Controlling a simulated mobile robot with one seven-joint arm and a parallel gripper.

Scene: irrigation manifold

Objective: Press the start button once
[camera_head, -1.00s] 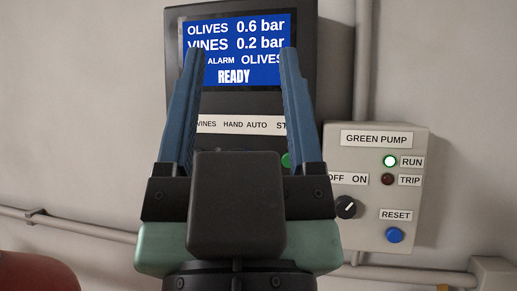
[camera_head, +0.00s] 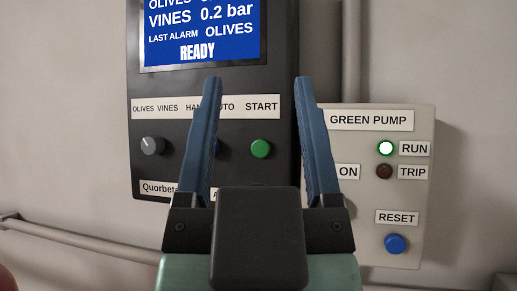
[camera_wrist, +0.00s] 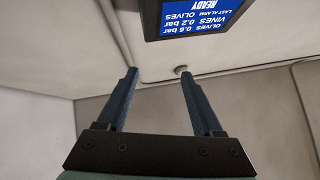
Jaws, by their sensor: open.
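The green start button (camera_head: 260,149) sits on the black control panel (camera_head: 285,80), under the label START (camera_head: 262,106). In the head view it shows between the two blue fingers of my gripper (camera_head: 257,82). My gripper is open and empty, its fingers pointing up in the picture. I cannot tell how far the fingertips are from the panel. The panel's screen (camera_head: 200,28) reads READY. In the wrist view my gripper (camera_wrist: 159,72) is also open, with the screen (camera_wrist: 195,12) upside down at the top; the button does not show there.
A grey selector knob (camera_head: 152,146) is left of the button. A blue button is partly hidden behind my left finger. The green pump box (camera_head: 355,205), with a lit RUN lamp (camera_head: 386,148) and a blue RESET button (camera_head: 396,243), is at right. A pipe (camera_head: 80,240) runs along the wall.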

